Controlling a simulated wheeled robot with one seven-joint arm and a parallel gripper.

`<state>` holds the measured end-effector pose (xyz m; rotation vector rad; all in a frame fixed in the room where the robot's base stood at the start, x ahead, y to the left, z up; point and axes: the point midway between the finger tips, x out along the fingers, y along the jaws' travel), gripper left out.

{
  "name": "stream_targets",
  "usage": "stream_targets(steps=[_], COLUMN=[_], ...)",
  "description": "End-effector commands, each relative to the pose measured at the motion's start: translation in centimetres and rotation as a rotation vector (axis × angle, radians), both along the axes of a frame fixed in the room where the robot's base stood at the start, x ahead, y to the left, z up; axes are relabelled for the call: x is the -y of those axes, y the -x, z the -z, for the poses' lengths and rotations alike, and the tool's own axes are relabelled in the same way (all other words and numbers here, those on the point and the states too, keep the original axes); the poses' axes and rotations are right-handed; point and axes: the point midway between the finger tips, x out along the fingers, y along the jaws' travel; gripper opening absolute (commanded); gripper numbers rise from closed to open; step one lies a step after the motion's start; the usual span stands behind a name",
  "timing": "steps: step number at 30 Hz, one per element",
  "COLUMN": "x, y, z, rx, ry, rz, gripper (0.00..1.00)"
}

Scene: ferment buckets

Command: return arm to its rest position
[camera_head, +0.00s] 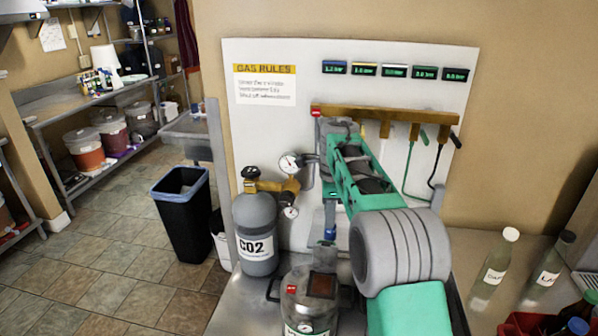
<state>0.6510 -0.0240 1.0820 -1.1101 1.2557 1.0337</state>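My green and grey arm rises from the bottom of the head view and reaches up toward the brass-coloured manifold (385,114) on the white wall panel. The far end of my arm overlaps the panel just below the left part of the manifold. My gripper's fingers cannot be made out there, so I cannot tell whether they are open or hold anything. The grey CO2 cylinder (256,228) stands upright left of my arm, with a brass regulator and gauges (290,163) at its top. A metal keg (308,306) with a gauge stands in front, close beside my arm.
A steel counter (240,309) carries the cylinder and keg. Two labelled bottles (497,265) and a red crate (522,324) are at the right. A black bin (183,214) stands on the tiled floor. Shelves with buckets (85,150) are at the left; floor between is clear.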

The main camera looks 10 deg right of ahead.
Motion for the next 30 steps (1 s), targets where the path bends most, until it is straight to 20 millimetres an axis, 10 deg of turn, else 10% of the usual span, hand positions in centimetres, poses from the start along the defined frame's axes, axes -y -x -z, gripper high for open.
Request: stream_targets(steps=[8,16,21,30], x=[-1.1,-2.2,-2.6,-2.6], y=[12.8,26.2,29.6,29.8], z=[-4.3,0.2,2.8,3.0], rx=[0.112,0.183,0.192,0.189], ry=[0.098,0.266,0.326,0.33], rz=[-0.779,-1.515,-1.724,-1.743], gripper=[0.31,0.31,0.31,0.31])
